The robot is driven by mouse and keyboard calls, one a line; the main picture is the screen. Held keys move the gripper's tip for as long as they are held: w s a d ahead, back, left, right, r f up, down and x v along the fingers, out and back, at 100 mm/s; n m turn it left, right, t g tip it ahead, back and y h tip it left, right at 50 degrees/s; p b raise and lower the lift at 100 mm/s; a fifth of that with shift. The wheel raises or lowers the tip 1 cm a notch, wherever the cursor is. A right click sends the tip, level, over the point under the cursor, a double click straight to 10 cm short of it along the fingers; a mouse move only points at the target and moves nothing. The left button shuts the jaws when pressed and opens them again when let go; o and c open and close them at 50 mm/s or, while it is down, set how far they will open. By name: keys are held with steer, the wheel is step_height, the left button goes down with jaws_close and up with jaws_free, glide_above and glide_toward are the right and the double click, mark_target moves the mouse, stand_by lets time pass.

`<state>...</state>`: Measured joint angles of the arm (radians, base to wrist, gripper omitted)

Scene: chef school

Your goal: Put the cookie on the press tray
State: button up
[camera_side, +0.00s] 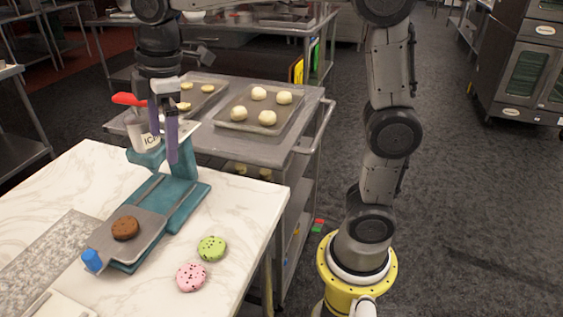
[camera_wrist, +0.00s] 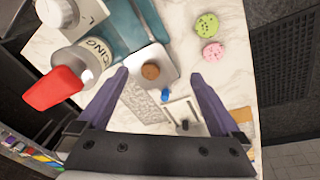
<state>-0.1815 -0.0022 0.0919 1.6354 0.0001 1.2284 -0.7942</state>
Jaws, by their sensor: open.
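A brown cookie (camera_side: 125,228) lies on the grey press tray (camera_side: 149,227), which slides out from the teal press (camera_side: 183,200) and has a blue knob at its front. The cookie also shows in the wrist view (camera_wrist: 150,71), on the tray. My gripper (camera_side: 164,145) is open and empty, raised above the counter near the back of the press. In the wrist view its two purple fingers (camera_wrist: 158,77) stand wide apart, with the cookie seen between and beyond them. A green cookie (camera_side: 211,248) and a pink cookie (camera_side: 191,276) lie on the counter right of the tray.
An icing container (camera_wrist: 85,62) with a red top stands close to my gripper by the press. A speckled board (camera_side: 50,252) lies left of the tray. A cart behind holds baking trays (camera_side: 240,127) with dough pieces. The marble counter (camera_side: 75,175) is clear at the back left.

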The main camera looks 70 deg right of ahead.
steer(key=s+d+f+m+t, duration=0.1)
steer(key=s+d+f+m, duration=0.1)
steer(key=s, duration=0.5)
steer(key=s+d+f+m+t, duration=0.1)
steer(key=s+d+f+m, duration=0.1)
steer(key=s+m, duration=0.3)
steer(key=s+d+f+m+t, duration=0.1)
steer(key=s+m, duration=0.3)
steer(key=s, duration=0.4)
steer(key=shift+s+d+f, duration=0.35)
steer(key=shift+d+f, duration=0.25)
steer(key=shift+d, duration=0.3)
